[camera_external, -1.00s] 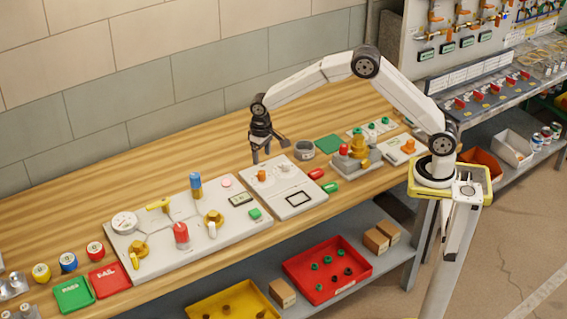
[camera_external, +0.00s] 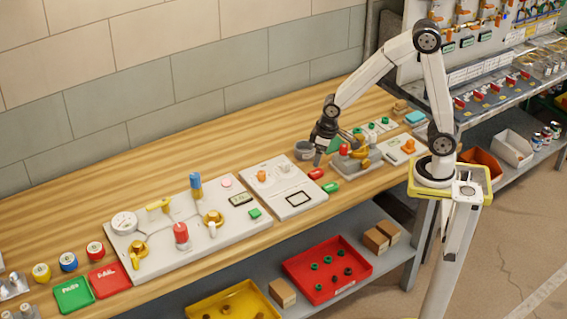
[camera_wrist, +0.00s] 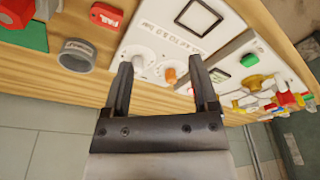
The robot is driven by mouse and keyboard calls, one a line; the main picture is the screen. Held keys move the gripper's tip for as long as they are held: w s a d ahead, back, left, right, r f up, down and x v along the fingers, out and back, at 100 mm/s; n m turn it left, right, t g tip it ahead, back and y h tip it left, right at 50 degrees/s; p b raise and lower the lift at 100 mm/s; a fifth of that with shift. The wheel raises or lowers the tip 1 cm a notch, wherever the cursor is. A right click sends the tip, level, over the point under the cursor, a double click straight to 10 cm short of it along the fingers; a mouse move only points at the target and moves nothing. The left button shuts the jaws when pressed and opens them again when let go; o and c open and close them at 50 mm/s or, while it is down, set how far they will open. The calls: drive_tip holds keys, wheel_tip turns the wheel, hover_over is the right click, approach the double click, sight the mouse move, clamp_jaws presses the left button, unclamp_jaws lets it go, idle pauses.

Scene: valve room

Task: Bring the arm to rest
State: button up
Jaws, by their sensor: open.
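My gripper (camera_external: 318,158) hangs over the workbench in the external view, beside the grey round cup and above the far right part of the white panel with the black square outline. In the wrist view my gripper (camera_wrist: 163,75) has its two dark fingers spread apart, with nothing held between them.
The grey cup (camera_external: 304,150) stands close to my gripper. A grey valve block (camera_external: 357,165) is just right of it. Red (camera_external: 316,174) and green (camera_external: 331,187) tags lie in front. The large valve panel (camera_external: 150,255) is to the left. Bare wood (camera_external: 120,190) lies along the wall.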

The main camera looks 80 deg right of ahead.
drive_tip(key=s+n, duration=0.1)
drive_tip(key=s, duration=0.6)
drive_tip(key=shift+s+f+t, duration=0.15)
drive_tip(key=shift+f+t, duration=0.15)
drive_tip(key=shift+f, duration=0.05)
